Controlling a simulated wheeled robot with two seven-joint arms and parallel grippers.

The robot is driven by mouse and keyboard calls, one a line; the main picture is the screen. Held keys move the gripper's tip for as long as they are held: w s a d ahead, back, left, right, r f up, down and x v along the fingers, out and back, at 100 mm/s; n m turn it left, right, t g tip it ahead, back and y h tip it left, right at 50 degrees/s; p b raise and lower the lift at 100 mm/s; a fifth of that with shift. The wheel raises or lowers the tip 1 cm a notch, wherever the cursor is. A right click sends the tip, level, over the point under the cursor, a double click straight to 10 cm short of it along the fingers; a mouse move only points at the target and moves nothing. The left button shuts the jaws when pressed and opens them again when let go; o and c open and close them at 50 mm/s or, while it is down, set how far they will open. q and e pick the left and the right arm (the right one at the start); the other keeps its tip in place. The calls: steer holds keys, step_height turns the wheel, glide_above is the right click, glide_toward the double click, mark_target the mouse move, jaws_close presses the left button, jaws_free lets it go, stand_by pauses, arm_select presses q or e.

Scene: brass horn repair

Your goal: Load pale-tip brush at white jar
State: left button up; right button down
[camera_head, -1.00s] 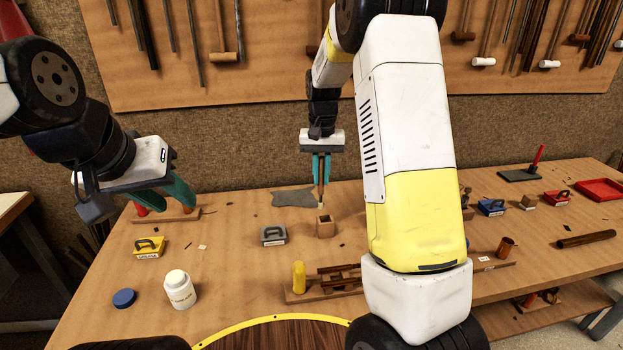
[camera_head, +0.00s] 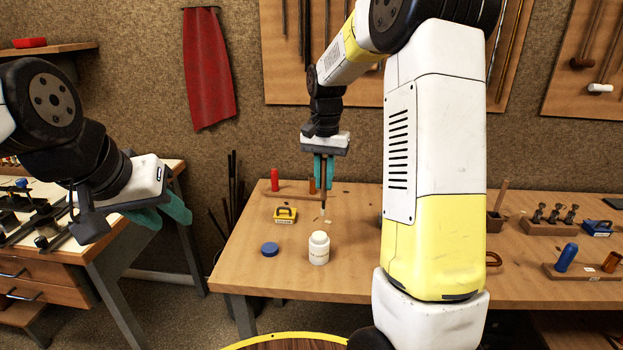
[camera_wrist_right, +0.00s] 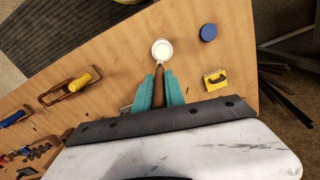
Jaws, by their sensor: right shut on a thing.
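My right gripper (camera_head: 323,172) is shut on a slim brown brush (camera_head: 323,198) that hangs tip down, with a pale tip at its lower end. The white jar (camera_head: 319,248) stands upright on the bench, lower in the head view than the brush. In the right wrist view the jar (camera_wrist_right: 162,50) shows its pale round top just beyond the fingertips (camera_wrist_right: 160,72), and the brush points toward it. I cannot tell whether the tip touches the jar; in the head view it appears apart. My left gripper (camera_head: 160,212) is off to the left, away from the bench objects; its fingers are partly hidden.
A blue round lid (camera_head: 270,249) lies left of the jar. A second bench (camera_head: 80,262) is at left. Bench surface around the jar is mostly clear.

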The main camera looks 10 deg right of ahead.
steer(key=shift+s+a+f, duration=0.1)
steer(key=shift+a+f, duration=0.05)
steer(key=shift+f, duration=0.85)
steer(key=shift+w+a+f, duration=0.1)
steer(key=shift+a+f, duration=0.1)
steer(key=shift+f, duration=0.75)
steer(key=shift+s+a+f, duration=0.1)
steer(key=shift+a+f, duration=0.05)
steer(key=shift+f, duration=0.85)
steer(key=shift+f, duration=0.6)
steer(key=shift+r, duration=0.1)
step_height(320, 180, up, 7)
stand_by(0.6)
stand_by(0.4)
